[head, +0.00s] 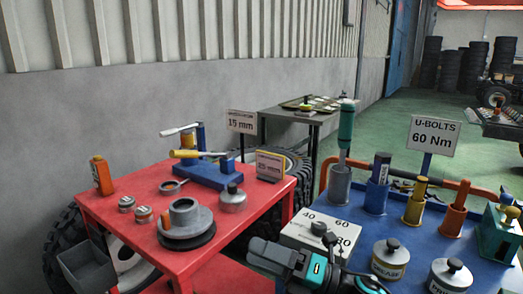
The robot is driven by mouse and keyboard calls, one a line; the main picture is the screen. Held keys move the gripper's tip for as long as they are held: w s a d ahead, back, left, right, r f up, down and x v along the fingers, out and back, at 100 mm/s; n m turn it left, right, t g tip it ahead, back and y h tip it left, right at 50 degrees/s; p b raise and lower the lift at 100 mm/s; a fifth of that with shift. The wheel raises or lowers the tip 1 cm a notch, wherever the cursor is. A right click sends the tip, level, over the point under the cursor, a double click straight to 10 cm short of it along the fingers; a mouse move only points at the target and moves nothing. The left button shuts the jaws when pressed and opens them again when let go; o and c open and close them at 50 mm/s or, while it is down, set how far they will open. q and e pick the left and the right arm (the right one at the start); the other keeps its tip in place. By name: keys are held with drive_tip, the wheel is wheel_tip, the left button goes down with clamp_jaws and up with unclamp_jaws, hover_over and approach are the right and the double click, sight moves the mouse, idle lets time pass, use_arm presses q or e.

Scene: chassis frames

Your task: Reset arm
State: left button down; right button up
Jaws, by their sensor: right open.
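My right gripper (264,257) shows at the bottom middle, grey with a teal band, its arm coming in from the bottom right. Its jaws are open and I see nothing between them. It is in front of a white box marked 40, 60 and 80 (296,232), to the right of the red table (118,208). I cannot tell whether it touches the blue table. My left gripper is not in view.
The red table holds a blue vise (215,174), a flanged hub (184,218) and small tins. The blue table (373,222) holds upright tools in holders, lidded canisters (390,258) and a "U-BOLTS 60 Nm" sign (434,133). Tyres (65,245) stand beside the red table.

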drive_tip(key=s+d+f+m+t+h+p, duration=0.2)
drive_tip(key=d+f+m+t+h, duration=0.35)
drive_tip(key=m, duration=0.75)
drive_tip(key=s+d+f+m+t+h+p, duration=0.1)
drive_tip(key=s+d+f+m+t+h, duration=0.35)
drive_tip(key=m, duration=0.85)
drive_tip(key=s+d+f+m+g+h+p, duration=0.1)
drive_tip(key=s+d+f+m+g+h, duration=0.1)
drive_tip(key=s+d+f+m+h, duration=0.1)
drive_tip(key=s+d+f+m+g+h+p, duration=0.1)
drive_tip(key=s+d+f+m+g+h, duration=0.1)
drive_tip(key=s+d+f+m+h, duration=0.2)
drive_tip(key=s+f+m+h, duration=0.1)
drive_tip(key=s+f+m, duration=0.1)
drive_tip(key=s+f, duration=0.1)
drive_tip(key=shift+s+d+f+m+g, duration=0.2)
drive_tip(key=shift+s+f+m+g, duration=0.2)
drive_tip(key=shift+s, duration=0.4)
